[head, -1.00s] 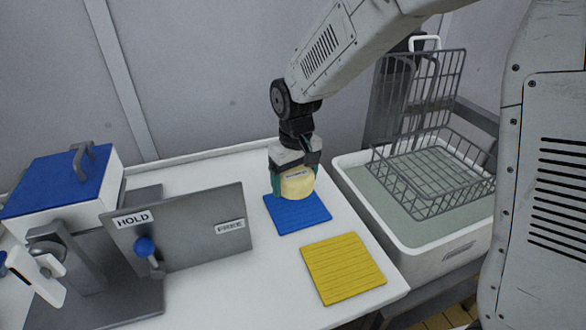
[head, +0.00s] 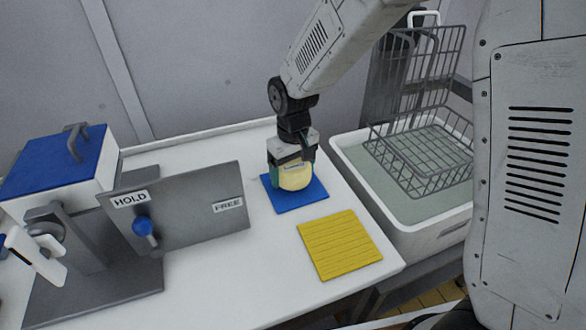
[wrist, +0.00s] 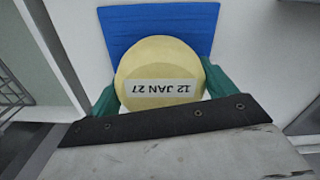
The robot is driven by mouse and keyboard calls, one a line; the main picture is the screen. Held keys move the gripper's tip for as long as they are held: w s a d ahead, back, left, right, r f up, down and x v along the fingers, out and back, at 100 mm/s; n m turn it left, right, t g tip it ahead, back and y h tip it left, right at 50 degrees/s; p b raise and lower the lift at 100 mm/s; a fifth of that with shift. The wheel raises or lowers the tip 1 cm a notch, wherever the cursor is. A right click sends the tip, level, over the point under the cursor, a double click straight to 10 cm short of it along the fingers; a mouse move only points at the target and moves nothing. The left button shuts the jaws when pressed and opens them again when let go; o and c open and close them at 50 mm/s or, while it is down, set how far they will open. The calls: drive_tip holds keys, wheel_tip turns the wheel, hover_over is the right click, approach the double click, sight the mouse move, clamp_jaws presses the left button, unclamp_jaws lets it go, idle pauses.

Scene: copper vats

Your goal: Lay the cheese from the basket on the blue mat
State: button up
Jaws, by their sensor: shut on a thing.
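The cheese (head: 296,177) is a round pale yellow piece with a label, which reads "12 JAN 27" in the wrist view (wrist: 160,72). My gripper (head: 292,172) is shut on it, with a green finger on each side in the wrist view. The cheese is over the blue mat (head: 312,196), low and close to its surface; I cannot tell whether it touches. The blue mat also shows behind the cheese in the wrist view (wrist: 160,25). The wire basket (head: 425,150) stands over the tub at the right, open and with no cheese visible in it.
A yellow mat (head: 340,245) lies in front of the blue mat. A white tub (head: 440,240) of greenish liquid stands at the right. A grey panel marked HOLD and FREE (head: 190,210) with a blue knob stands at the left, near a blue-lidded box (head: 55,165).

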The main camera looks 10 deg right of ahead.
sight(302, 174)
drive_tip(key=shift+f, duration=0.75)
idle(0.8)
drive_tip(key=o, duration=1.1)
drive_tip(key=shift+o, duration=0.2)
drive_tip(key=shift+r, duration=3.5)
drive_tip(key=shift+s, duration=0.1)
drive_tip(key=s, duration=0.1)
drive_tip(key=s+d, duration=0.1)
drive_tip(key=s+g, duration=0.1)
drive_tip(key=shift+s+d+f, duration=0.1)
drive_tip(key=shift+d+f, duration=0.1)
drive_tip(key=shift+f, duration=0.05)
drive_tip(key=s+d+r+m, duration=0.1)
drive_tip(key=s+d+r, duration=0.3)
drive_tip(key=s, duration=0.3)
drive_tip(key=s+d+r+m+t, duration=0.1)
drive_tip(key=s+d+r+m, duration=0.1)
drive_tip(key=s+d+r, duration=0.3)
drive_tip(key=s+d+r+m+t, duration=0.1)
drive_tip(key=s+d+r, duration=0.4)
drive_tip(key=s, duration=0.6)
drive_tip(key=shift+s+d+m, duration=0.15)
drive_tip(key=shift+d+m, duration=0.25)
drive_tip(key=shift+d, duration=0.45)
